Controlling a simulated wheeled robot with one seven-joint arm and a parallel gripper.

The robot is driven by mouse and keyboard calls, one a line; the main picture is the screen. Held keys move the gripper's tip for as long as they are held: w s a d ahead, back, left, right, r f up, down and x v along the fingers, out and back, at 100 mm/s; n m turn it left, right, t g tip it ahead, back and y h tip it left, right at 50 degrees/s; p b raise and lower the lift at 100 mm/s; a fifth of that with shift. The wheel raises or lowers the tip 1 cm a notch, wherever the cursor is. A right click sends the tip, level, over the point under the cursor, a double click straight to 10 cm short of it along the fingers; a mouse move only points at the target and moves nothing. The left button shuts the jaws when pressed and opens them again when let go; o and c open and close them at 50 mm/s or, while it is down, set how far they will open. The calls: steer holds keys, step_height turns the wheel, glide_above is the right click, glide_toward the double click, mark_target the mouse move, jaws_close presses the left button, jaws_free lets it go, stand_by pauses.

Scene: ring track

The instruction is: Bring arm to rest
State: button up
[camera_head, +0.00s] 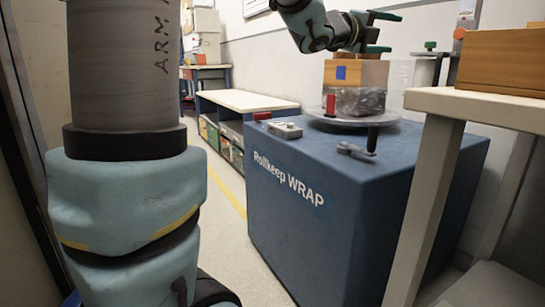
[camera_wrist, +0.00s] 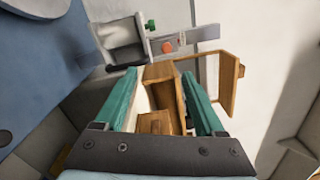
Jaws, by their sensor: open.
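My gripper (camera_head: 374,31) is at the top of the head view, with its green fingers spread apart. It is just above a wooden box (camera_head: 372,72) with a blue square on its side. In the wrist view my gripper (camera_wrist: 162,88) is open, with wooden parts (camera_wrist: 158,74) showing between and beyond its fingers. I cannot tell whether the fingers touch any wood. The box's lower part is wrapped in clear film (camera_head: 357,101) and stands on a round turntable (camera_head: 349,118).
The turntable is on a blue machine (camera_head: 300,225) lettered "Rollkeep WRAP". A red post (camera_head: 331,105) and a dark handle (camera_head: 372,139) stick up there. A pale table (camera_head: 480,104) at right bears a wooden box (camera_head: 503,62). A low bench (camera_head: 247,101) stands behind.

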steer(key=w+a+f+n+t+y+p, duration=0.1)
steer(key=w+a+f+n+y, duration=0.1)
steer(key=a+f+n+y, duration=0.6)
steer(key=w+a+f+n+t+y+p, duration=0.1)
steer(key=w+a+f+n+y, duration=0.2)
steer(key=a+f+n, duration=0.8)
steer(key=s+a+f+n+g+y+p, duration=0.1)
steer(key=s+a+f+n+g+y, duration=0.1)
steer(key=s+a+f+n+g, duration=0.6)
steer(key=s+a+f+n+g+y+p, duration=0.1)
steer(key=s+a+f+n+g+y, duration=0.15)
steer(key=s+a+f+n, duration=0.6)
steer(key=s+d+r+m+p, duration=0.1)
steer(key=s+r+p, duration=0.1)
steer(key=r+p, duration=1.6)
steer(key=s+d+r+m+p, duration=0.1)
steer(key=s+r+m+p, duration=0.1)
steer(key=r+p, duration=1.6)
steer(key=shift+s+d+r+t+p, duration=0.15)
steer(key=shift+d+r+t+p, duration=0.1)
steer(key=shift+r+t+p, duration=0.2)
steer(key=shift+f, duration=0.1)
